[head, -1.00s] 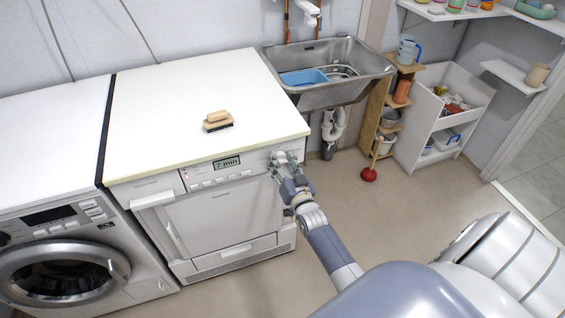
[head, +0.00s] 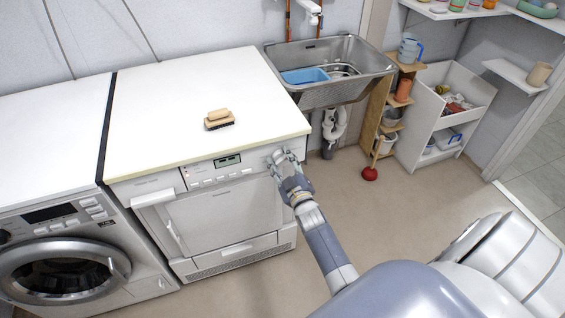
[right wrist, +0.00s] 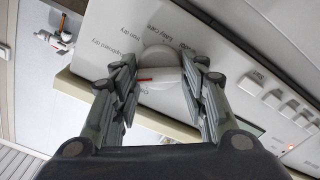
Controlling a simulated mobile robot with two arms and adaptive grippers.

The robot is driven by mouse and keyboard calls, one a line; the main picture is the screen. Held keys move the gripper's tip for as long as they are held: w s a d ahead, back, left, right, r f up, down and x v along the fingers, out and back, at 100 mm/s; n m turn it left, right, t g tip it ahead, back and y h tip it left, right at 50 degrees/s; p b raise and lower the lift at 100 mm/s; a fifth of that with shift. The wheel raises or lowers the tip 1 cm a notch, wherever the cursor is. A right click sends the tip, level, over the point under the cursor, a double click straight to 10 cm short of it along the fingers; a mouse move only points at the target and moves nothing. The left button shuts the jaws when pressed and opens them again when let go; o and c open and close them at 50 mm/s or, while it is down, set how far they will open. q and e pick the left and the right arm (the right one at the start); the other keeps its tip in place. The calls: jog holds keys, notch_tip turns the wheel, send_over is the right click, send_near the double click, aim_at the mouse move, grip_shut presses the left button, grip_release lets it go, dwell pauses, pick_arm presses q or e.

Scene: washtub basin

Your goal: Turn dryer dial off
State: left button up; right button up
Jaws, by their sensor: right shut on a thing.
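The dryer (head: 222,215) stands in the middle of the head view, with a control panel along its top front edge. Its display (head: 228,160) is dark, with no readable text. My right gripper (head: 281,157) is at the right end of that panel. In the right wrist view, the round white dial (right wrist: 160,75) with a red mark lies between the fingers of my right gripper (right wrist: 162,82), which is shut on it. Labels such as "Easy care" show around the dial. My left gripper is not in view.
A washing machine (head: 62,265) stands left of the dryer. A brush (head: 219,119) lies on the white worktop (head: 180,100). A red plunger (head: 370,174) stands on the open floor.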

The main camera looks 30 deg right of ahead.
jog(key=n+b, duration=0.1)
jog(key=n, duration=0.4)
jog(key=shift+f+n+b, duration=0.15)
jog(key=shift+n+b, duration=0.15)
jog(key=shift+b, duration=0.1)
jog(key=n+b, duration=0.2)
jog(key=n, duration=0.3)
jog(key=shift+a+f+n, duration=0.1)
jog(key=shift+n, duration=0.2)
jog(key=o, duration=1.1)
jog(key=shift+s, duration=0.15)
jog(key=v, duration=1.1)
jog(key=shift+s, duration=0.35)
